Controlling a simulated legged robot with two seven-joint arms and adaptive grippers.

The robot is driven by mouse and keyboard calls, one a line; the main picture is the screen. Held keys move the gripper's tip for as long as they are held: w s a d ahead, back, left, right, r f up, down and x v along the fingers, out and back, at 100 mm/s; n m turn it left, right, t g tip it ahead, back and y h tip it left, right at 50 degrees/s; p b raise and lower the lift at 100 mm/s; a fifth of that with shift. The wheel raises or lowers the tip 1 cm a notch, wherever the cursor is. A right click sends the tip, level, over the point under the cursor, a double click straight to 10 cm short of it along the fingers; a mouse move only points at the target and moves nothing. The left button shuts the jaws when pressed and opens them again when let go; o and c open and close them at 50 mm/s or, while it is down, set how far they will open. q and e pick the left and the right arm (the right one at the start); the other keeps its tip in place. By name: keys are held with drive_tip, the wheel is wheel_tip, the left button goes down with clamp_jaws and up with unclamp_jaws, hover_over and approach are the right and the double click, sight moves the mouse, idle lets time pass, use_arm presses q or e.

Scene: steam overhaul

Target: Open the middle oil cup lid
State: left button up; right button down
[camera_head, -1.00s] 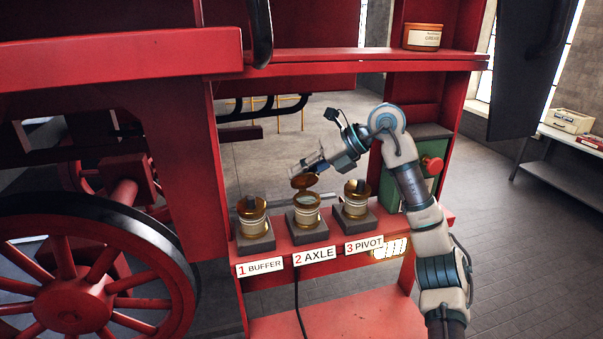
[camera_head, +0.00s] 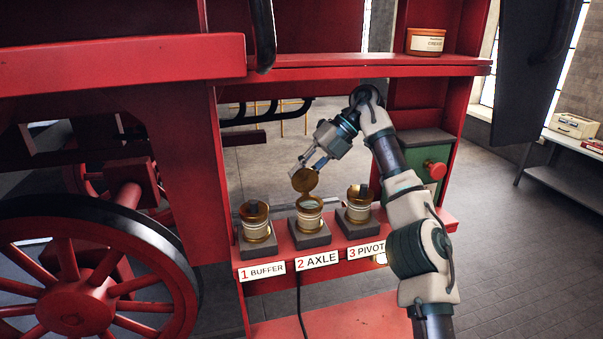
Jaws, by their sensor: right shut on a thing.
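The middle oil cup (camera_head: 309,216) stands on its dark block behind the label "2 AXLE" (camera_head: 317,259). Its brass lid (camera_head: 306,181) is raised, tilted up at the back of the cup, and the cup's mouth shows. My right gripper (camera_head: 308,168) is at the lid's upper edge, shut on it. The fingertips are small and partly hidden by the lid. My left gripper is not in view.
The cups stand on a red shelf (camera_head: 285,243). A green box with a red knob (camera_head: 434,169) stands behind my right arm. An orange tin (camera_head: 426,41) sits on the upper shelf. A large red wheel (camera_head: 75,290) fills the lower left.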

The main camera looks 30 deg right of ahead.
drive_tip(key=shift+r, duration=0.1)
idle(0.6)
drive_tip(key=c, duration=1.1)
unclamp_jaws()
drive_tip(key=shift+w+d, duration=0.1)
drive_tip(key=shift+d, duration=0.1)
